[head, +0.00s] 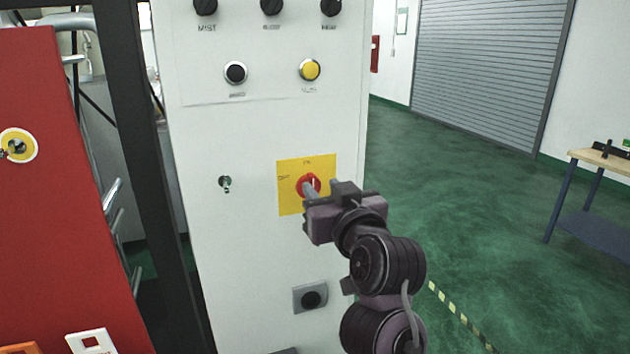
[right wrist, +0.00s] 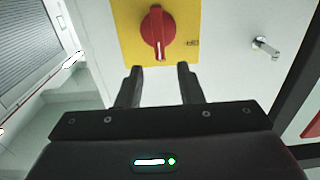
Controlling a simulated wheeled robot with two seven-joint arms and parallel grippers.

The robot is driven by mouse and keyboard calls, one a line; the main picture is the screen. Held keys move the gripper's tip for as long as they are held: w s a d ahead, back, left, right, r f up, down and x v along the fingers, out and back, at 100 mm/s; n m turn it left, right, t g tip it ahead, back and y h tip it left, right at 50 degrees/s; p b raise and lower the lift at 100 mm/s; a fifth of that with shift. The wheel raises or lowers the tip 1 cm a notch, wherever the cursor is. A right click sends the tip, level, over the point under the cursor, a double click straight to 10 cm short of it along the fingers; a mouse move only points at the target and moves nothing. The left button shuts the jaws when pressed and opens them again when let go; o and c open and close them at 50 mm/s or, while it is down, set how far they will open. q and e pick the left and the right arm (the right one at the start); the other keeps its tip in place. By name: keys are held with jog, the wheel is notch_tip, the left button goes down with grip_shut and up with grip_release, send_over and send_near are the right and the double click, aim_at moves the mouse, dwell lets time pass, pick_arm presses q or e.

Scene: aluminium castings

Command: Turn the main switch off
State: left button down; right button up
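The main switch is a red rotary knob (head: 314,181) on a yellow plate (head: 290,170) on the white cabinet front. In the right wrist view the red knob (right wrist: 153,27) shows beyond the fingers, its white mark pointing down in the picture. In the head view the plate has a label at its top and another at its left; the mark appears to point at the top one. My right gripper (head: 309,190) is just in front of the knob and partly covers it. In the wrist view my right gripper (right wrist: 160,68) is open, with nothing between its fingers. My left gripper is not in view.
A key (head: 226,184) sticks out left of the plate. Black (head: 235,73) and yellow (head: 310,69) buttons sit above, and a grey fitting (head: 311,298) below. A red panel (head: 60,200) stands at the left. A table (head: 600,158) is far right, with open green floor between.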

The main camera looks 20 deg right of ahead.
aim_at(313, 181)
jog(key=w+p, duration=0.1)
jog(key=w, duration=0.4)
jog(key=shift+a, duration=0.1)
jog(key=shift+c, duration=0.2)
jog(key=shift+f, duration=0.2)
grip_shut()
